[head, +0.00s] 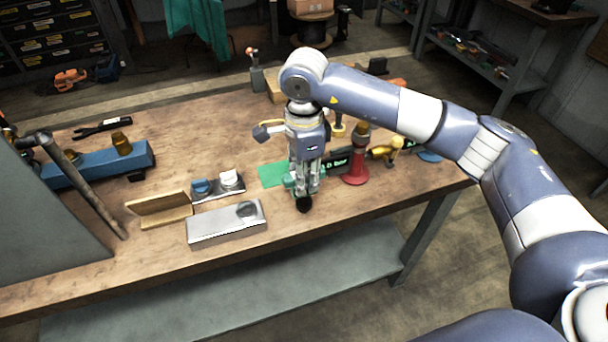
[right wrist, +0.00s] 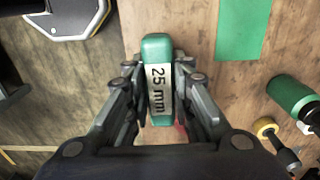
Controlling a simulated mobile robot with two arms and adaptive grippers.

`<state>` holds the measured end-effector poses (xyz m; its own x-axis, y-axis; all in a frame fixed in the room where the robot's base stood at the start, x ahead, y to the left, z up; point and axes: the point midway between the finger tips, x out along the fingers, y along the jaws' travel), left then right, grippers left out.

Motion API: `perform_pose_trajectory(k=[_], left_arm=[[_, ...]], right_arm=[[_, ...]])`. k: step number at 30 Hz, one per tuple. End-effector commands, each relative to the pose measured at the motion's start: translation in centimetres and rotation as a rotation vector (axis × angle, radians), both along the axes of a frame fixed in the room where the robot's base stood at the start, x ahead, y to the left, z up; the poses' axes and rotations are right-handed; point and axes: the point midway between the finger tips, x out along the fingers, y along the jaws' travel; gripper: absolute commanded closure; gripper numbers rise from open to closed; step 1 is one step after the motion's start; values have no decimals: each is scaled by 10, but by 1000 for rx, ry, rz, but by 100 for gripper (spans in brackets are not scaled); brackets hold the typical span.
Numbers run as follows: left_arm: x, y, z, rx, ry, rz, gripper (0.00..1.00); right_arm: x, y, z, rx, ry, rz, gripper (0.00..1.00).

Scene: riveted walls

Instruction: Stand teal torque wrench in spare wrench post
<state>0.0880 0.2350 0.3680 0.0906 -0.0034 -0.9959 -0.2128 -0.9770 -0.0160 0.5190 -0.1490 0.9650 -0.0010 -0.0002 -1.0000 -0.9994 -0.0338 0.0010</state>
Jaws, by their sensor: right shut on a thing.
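My right gripper (head: 305,190) is over the front part of the workbench, pointing down. In the right wrist view my right gripper (right wrist: 159,85) is shut on a teal block-shaped part marked "25 mm" (right wrist: 156,50), which I take to be the teal torque wrench. In the head view only a bit of teal (head: 289,182) shows beside the fingers; the rest is hidden. I cannot tell whether it touches the bench. A red stand (head: 355,176) with a brown top is just right of the gripper. I cannot tell which thing is the spare wrench post. My left gripper is not in view.
A green mat (head: 270,175) lies left of the gripper. A silver box (head: 226,224), a wooden holder (head: 160,209) and a blue block (head: 100,167) are further left. A small display and yellow parts (head: 385,151) crowd the right. A grey holder (head: 257,79) stands behind. The bench's front edge is close.

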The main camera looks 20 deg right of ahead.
Motion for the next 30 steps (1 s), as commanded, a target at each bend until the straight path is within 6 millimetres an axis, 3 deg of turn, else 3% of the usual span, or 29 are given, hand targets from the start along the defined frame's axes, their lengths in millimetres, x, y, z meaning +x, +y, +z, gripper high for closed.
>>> perform_pose_trajectory(k=[16,17,19,30], left_arm=[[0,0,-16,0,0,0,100],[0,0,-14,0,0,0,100],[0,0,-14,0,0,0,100],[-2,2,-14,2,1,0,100]], right_arm=[[0,0,-17,1,-2,0,100],[1,0,-15,1,-2,0,72],[0,0,-15,1,-2,0,56],[0,0,-14,0,0,0,55]])
